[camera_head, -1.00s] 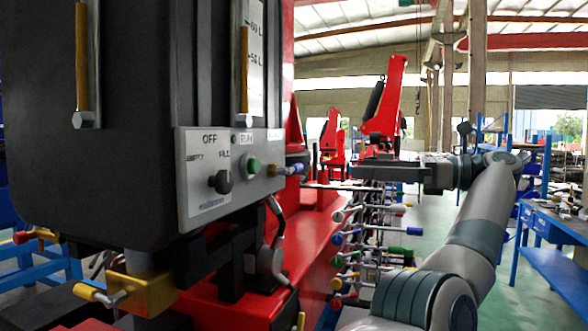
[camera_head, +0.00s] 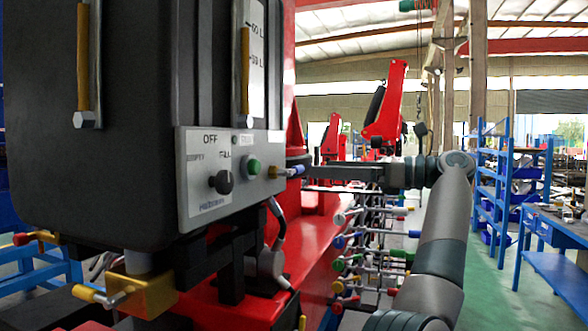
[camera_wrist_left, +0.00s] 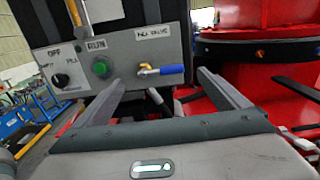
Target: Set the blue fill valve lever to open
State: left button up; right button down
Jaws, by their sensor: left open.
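The blue fill valve lever (camera_wrist_left: 172,70) sits on a brass valve at the right of a grey control panel, under a blurred label. In the left wrist view it lies level, pointing right. In the head view the lever (camera_head: 295,171) shows small at the panel's right edge. In the head view the left gripper (camera_head: 308,178) reaches in from the right, tips close to the lever; contact cannot be told. My right gripper is not in view.
A yellow-handled valve (camera_head: 90,293) is lower left. Several coloured levers (camera_head: 350,262) stand below my arm. A blue bench (camera_head: 560,270) is at right.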

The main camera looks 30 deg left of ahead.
aim_at(297, 168)
pick_arm(q)
jog(key=p+x, duration=0.1)
jog(key=x, duration=0.7)
jog(key=shift+a, duration=0.5)
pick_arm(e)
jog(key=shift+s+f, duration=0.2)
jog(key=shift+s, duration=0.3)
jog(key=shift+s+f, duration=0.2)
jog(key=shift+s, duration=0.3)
pick_arm(q)
jog(key=shift+c, duration=0.7)
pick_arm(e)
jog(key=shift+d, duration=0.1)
pick_arm(q)
jog(key=c, duration=1.4)
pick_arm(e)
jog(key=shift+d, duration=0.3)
pick_arm(q)
jog(key=shift+a, duration=0.1)
